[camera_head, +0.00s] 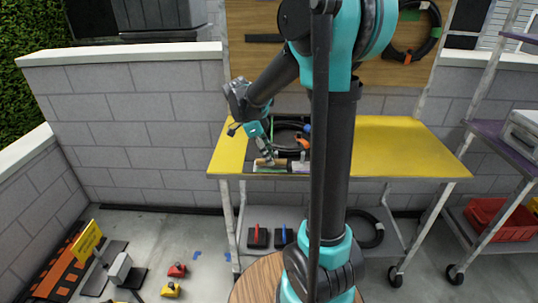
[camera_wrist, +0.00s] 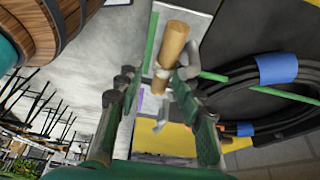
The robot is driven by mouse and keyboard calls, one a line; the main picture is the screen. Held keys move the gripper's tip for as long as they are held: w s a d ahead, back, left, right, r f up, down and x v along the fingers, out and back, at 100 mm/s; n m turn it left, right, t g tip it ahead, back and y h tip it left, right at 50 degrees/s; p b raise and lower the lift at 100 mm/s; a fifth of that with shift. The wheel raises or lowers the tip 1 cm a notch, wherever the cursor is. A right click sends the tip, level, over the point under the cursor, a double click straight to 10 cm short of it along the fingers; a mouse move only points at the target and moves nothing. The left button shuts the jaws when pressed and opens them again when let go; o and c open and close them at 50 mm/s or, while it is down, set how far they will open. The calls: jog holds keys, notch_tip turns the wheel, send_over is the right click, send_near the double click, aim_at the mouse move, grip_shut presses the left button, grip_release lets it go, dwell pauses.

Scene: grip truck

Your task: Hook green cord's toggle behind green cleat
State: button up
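A light-brown wooden toggle (camera_wrist: 173,45) lies just beyond my fingertips in the wrist view; it also shows as a small tan piece (camera_head: 264,162) at the table's front edge in the head view. A green cord (camera_wrist: 275,92) runs off to the right from near the toggle. Beside the toggle is a pale plate with a green strip (camera_wrist: 152,40), perhaps the green cleat's mount; the hook shape is partly hidden. My gripper (camera_wrist: 156,78) has its fingers apart. The right finger is close to the toggle, the left one clear of it. Contact cannot be told.
A wooden backboard (camera_head: 260,65) stands behind. A wheeled rack with a red crate (camera_head: 490,215) is at right. The table's right half is clear.

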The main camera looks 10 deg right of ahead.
jog(key=shift+w+a, duration=0.15)
jog(key=v, duration=1.2)
jog(key=s+d+f+n+t+y, duration=0.2)
jog(key=s+d+f+n, duration=0.1)
jog(key=s+f+n, duration=0.6)
jog(key=s+d+f+n+t+y, duration=0.2)
jog(key=s+d+f+n+t, duration=0.1)
jog(key=s+f+n, duration=0.5)
jog(key=shift+s+f+n, duration=0.35)
jog(key=shift+f+n, duration=1.15)
jog(key=shift+n, duration=0.5)
